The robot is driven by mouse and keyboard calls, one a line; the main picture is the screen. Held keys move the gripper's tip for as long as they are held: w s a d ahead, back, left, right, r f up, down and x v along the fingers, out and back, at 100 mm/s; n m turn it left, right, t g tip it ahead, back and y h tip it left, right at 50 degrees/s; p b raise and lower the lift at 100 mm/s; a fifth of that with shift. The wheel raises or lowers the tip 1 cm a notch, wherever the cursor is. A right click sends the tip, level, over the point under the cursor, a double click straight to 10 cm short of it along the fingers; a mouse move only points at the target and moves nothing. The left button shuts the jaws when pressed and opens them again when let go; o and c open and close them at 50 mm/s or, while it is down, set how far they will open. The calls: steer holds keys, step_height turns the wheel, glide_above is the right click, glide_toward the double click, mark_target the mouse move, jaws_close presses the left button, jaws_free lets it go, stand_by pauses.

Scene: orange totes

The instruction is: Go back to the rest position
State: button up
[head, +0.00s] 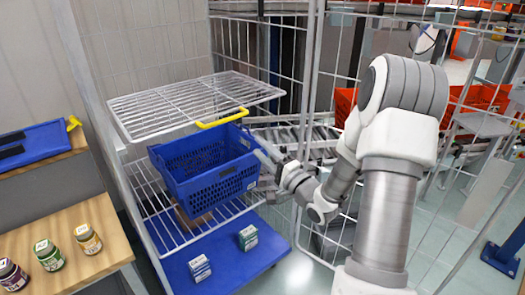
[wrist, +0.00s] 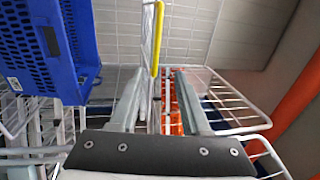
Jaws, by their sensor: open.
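My gripper (head: 265,162) is beside the right side of the blue crate (head: 212,175) in the head view. In the wrist view its two fingers are apart and the gripper (wrist: 160,82) is open, with nothing held between them. The crate (wrist: 40,50) shows at the upper left there, to the left of the fingers. The crate stands tilted in the picture on a wire shelf of the cage trolley. I cannot tell whether a fingertip touches the crate. My arm reaches in from the right.
Cage bars stand close to my arm. Small boxes (head: 248,237) lie on the blue base. Jars (head: 48,255) stand on a wooden top at left.

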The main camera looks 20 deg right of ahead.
stand_by(0.5)
steer(key=s+a+r+n+g+h+p, duration=0.2)
steer(key=s+a+r+n+g+h, duration=0.1)
steer(key=s+r+n+g+h, duration=0.5)
steer(key=s+a+r+n+g+y, duration=0.1)
steer(key=s+a+n+g, duration=0.2)
steer(key=s, duration=0.7)
steer(key=s+a+n+g+y+p, duration=0.1)
steer(key=s+a+n+g, duration=0.1)
steer(key=s+a, duration=0.4)
steer(key=s+n, duration=0.1)
steer(key=s, duration=0.4)
steer(key=shift+s+r+n+g, duration=0.15)
steer(key=shift+r+n+g, duration=0.15)
steer(key=shift+r+g, duration=0.1)
